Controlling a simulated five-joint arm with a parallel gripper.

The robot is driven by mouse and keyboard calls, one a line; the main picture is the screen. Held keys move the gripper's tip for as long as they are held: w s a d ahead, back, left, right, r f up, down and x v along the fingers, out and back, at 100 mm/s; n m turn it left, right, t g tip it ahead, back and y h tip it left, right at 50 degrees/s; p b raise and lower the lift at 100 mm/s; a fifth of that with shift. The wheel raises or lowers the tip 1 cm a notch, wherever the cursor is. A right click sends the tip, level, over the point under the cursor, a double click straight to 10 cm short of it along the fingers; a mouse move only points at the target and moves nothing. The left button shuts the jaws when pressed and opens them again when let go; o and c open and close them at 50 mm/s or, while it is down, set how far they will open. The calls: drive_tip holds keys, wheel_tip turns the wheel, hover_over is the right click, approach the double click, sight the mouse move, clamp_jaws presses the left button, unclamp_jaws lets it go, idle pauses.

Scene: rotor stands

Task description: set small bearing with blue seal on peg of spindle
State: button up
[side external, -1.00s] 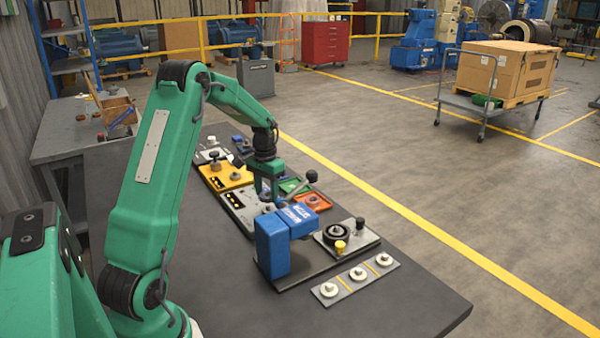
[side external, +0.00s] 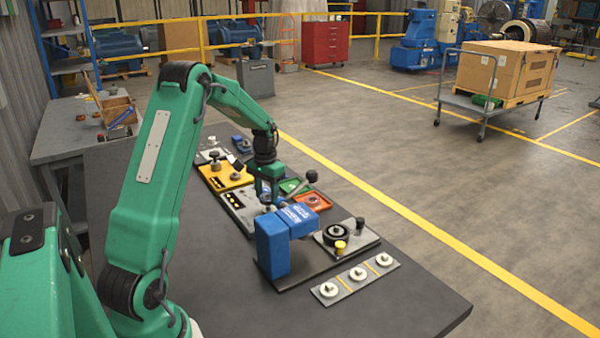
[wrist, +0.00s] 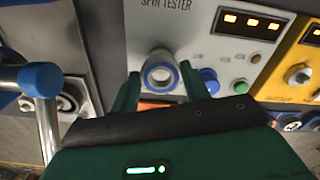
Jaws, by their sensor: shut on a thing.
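In the wrist view, my gripper (wrist: 161,82) is shut on the small bearing (wrist: 161,75), a pale ring with a blue seal around its bore. The bearing sits between the two green fingertips, in front of the grey panel marked SPIN TESTER (wrist: 205,60). A grey rounded part, possibly the spindle (wrist: 157,54), shows just behind the ring; its peg is hidden, and I cannot tell whether the ring is around it. In the side view, my gripper (side external: 268,192) points down over the tester panel (side external: 237,207); the bearing cannot be made out clearly there.
A blue press-like machine (side external: 272,250) stands close in front of my gripper, with a ball-ended lever (side external: 311,177) nearby. A yellow unit (side external: 224,177), an orange tray (side external: 314,202) and a green tray (side external: 293,187) surround the tester.

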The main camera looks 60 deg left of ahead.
drive_tip(key=shift+f, duration=1.35)
idle(1.9)
drive_tip(key=o, duration=1.6)
drive_tip(key=shift+r, duration=0.2)
drive_tip(key=shift+r, duration=3.8)
